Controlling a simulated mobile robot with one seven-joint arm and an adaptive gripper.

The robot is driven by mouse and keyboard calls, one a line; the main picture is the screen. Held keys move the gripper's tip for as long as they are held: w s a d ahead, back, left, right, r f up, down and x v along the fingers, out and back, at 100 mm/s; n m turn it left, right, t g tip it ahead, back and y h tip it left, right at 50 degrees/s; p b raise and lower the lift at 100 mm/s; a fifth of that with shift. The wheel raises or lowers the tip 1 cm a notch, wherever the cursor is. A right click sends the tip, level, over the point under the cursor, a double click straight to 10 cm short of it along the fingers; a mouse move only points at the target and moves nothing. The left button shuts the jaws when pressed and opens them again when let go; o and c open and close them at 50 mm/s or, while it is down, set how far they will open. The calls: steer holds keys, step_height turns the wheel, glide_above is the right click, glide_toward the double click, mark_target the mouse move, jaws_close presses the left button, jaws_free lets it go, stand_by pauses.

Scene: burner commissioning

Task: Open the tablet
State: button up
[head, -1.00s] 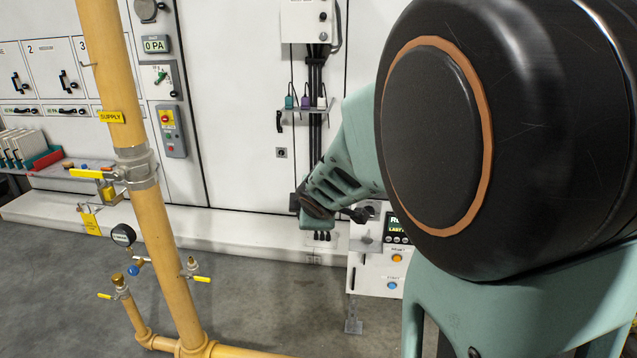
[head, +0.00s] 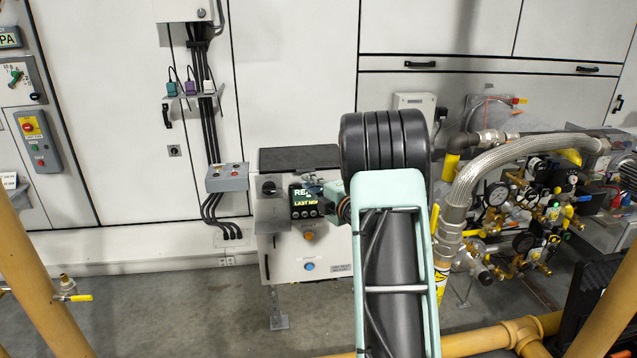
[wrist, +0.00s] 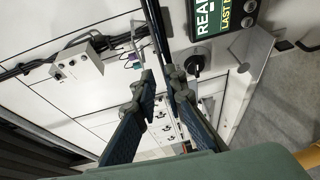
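No thing in view is clearly a tablet. A small dark display (head: 305,202) with green and yellow text sits on the front of a white control box (head: 335,262). It also shows in the wrist view (wrist: 222,15), cut off at the top. My gripper (head: 322,190) is in front of this box in the head view, small and partly hidden by my arm, and overlaps the display's right side. In the wrist view my gripper (wrist: 163,82) has its two fingers apart, with nothing between them. A black knob (wrist: 196,60) shows just beyond the right finger.
A grey button box (head: 227,178) is at the control box's left. Valves, gauges and a braided hose (head: 500,165) crowd the right. Yellow pipes (head: 45,280) stand in front at both sides. A dark orange-edged object (head: 600,290) is cut off at lower right. Grey floor is open at lower left.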

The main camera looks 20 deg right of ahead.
mark_target(305, 170)
steer(key=shift+t, duration=0.5)
steer(key=w+d, duration=0.1)
steer(key=w, duration=0.2)
steer(key=w+b, duration=0.1)
steer(key=w, duration=0.2)
steer(key=w+d+f+b, duration=0.1)
steer(key=w, duration=0.2)
steer(key=shift+w+d, duration=0.35)
steer(key=shift+w, duration=0.1)
jaws_close()
steer(key=shift+r, duration=0.1)
